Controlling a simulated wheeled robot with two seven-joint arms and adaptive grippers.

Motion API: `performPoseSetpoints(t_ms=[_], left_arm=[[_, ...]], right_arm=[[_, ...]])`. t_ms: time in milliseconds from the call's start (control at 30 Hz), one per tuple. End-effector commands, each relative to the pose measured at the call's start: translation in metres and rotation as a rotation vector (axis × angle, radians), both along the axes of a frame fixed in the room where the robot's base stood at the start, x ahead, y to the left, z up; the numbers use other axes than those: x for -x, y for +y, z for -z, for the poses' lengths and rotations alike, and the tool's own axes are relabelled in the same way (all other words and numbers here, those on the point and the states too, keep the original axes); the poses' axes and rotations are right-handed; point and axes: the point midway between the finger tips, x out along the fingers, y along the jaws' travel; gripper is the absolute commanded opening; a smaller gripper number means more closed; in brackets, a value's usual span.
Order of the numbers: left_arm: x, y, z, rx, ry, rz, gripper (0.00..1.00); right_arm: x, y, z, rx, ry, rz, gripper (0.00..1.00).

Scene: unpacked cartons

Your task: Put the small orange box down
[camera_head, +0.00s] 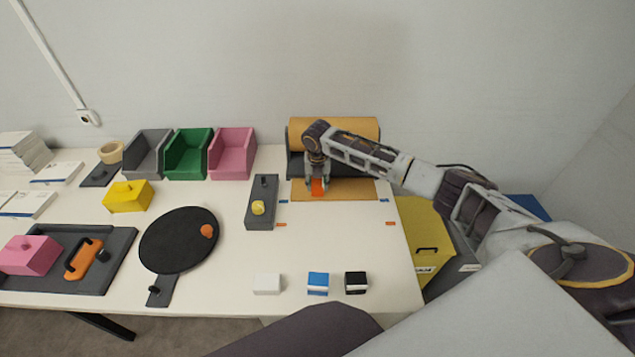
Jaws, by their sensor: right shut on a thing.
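The small orange box (318,187) is between the fingers of my right gripper (317,184). My right gripper is shut on it, over the brown paper sheet (350,190) that comes from the roll at the back of the table. The fingers hide the sides of the box. I cannot tell whether its underside touches the paper. My left gripper does not show in the head view.
The paper roll (360,130) stands behind the gripper. A grey tray with a yellow piece (258,207) lies to its left. White (267,284), blue (318,283) and black (355,282) boxes stand near the front edge. The table (350,245) between is clear.

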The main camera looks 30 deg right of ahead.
Motion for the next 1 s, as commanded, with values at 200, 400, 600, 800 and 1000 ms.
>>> performPoseSetpoints(t_ms=[200, 400, 600, 800, 1000], left_arm=[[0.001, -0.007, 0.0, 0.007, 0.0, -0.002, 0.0], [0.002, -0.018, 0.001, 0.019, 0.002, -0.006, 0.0], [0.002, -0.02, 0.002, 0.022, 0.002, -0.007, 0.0], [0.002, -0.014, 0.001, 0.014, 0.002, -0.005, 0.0], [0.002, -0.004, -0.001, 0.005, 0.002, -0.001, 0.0]], right_arm=[[0.0, 0.0, 0.001, 0.0, 0.0, 0.0, 0.61], [0.0, 0.0, 0.0, 0.0, 0.0, 0.0, 0.61], [0.0, 0.0, -0.001, 0.0, -0.001, 0.0, 0.61], [0.001, 0.0, -0.014, 0.0, -0.001, 0.0, 0.61], [0.004, 0.003, -0.039, -0.001, -0.003, -0.001, 0.61]])
